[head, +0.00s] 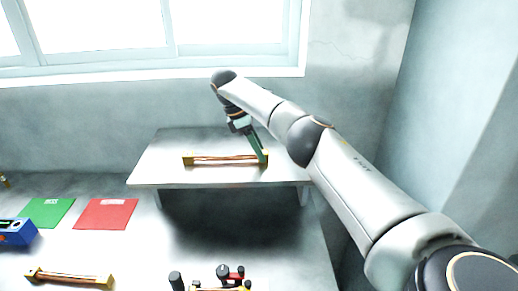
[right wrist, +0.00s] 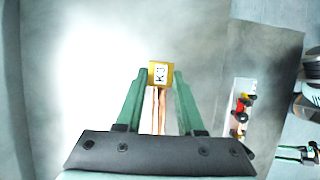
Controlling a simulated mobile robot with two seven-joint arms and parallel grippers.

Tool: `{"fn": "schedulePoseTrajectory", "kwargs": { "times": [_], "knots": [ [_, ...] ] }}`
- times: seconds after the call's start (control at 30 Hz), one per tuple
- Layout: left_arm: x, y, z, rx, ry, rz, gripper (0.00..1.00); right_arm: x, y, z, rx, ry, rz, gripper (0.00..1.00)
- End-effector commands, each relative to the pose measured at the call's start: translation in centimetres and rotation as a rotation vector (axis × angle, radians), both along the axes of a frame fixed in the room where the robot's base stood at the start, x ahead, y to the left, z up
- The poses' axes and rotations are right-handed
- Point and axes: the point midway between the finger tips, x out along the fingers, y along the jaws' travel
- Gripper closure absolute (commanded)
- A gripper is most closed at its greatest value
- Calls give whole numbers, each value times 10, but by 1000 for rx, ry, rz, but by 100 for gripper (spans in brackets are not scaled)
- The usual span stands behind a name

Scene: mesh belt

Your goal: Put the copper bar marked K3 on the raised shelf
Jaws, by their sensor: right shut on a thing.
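The copper bar with brass-coloured ends (head: 222,160) is over the top of the raised shelf (head: 150,178), level and lengthwise along it. I cannot tell whether it touches the shelf or hangs just above. In the right wrist view its near end block (right wrist: 161,75) carries a label that looks like K3. My right gripper (head: 262,157) is shut on the bar by its right part, with the green fingers (right wrist: 152,103) on either side. My left gripper (right wrist: 297,154) seems to show small at the right wrist view's lower right edge, its jaws too small to read.
A second copper bar (head: 70,279) lies on the table at front left. A green mat (head: 46,212), a red mat (head: 105,214) and a blue object (head: 16,233) are at left. A red-and-black fixture (head: 232,274) stands at front centre. A wall and window are behind the shelf.

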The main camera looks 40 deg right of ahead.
Motion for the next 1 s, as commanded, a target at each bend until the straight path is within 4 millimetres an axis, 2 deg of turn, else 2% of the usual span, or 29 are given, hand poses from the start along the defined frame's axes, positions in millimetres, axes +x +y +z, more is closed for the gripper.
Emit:
{"fn": "schedulePoseTrajectory", "kwargs": {
  "times": [0.23,0.27,0.5,0.77,1.0],
  "knots": [
    [0,0,0,0,0,0,28,1,0,-1,0,-3,1,100],
    [0,0,0,0,0,0,28,0,0,-2,-1,-1,0,60],
    [0,0,0,0,0,0,28,0,0,-2,-1,-1,0,33],
    [0,0,0,0,-1,0,28,0,0,0,0,-1,0,33],
    [0,0,0,0,-1,0,28,-1,-4,10,-1,-3,1,33]
  ]
}}
